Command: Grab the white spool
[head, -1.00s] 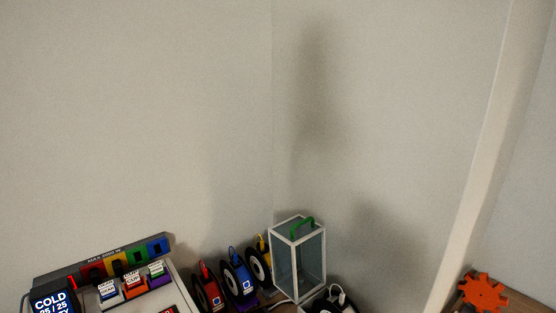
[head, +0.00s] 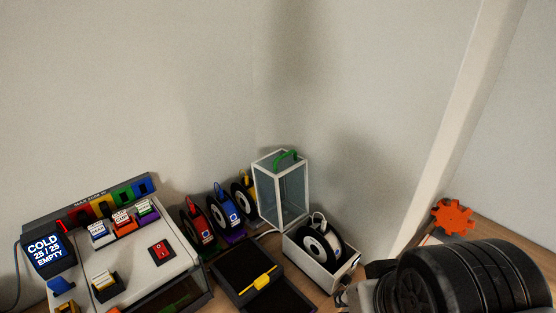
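The white spool (head: 314,244) stands upright in an open white box (head: 318,272) at the lower middle of the head view. It has black side discs, and a loop of white filament shows at its top. A large dark part of my arm fills the lower right corner, to the right of the box. My gripper's fingertips cannot be made out, so I cannot tell its state or whether it touches anything.
Red (head: 198,224), blue (head: 229,210) and yellow (head: 243,192) spools stand left of a glass-sided case (head: 281,190) with a green handle. A dark tray (head: 232,262) with a yellow handle lies left of the box. The printer (head: 150,262) is at left, an orange gear (head: 453,216) at right.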

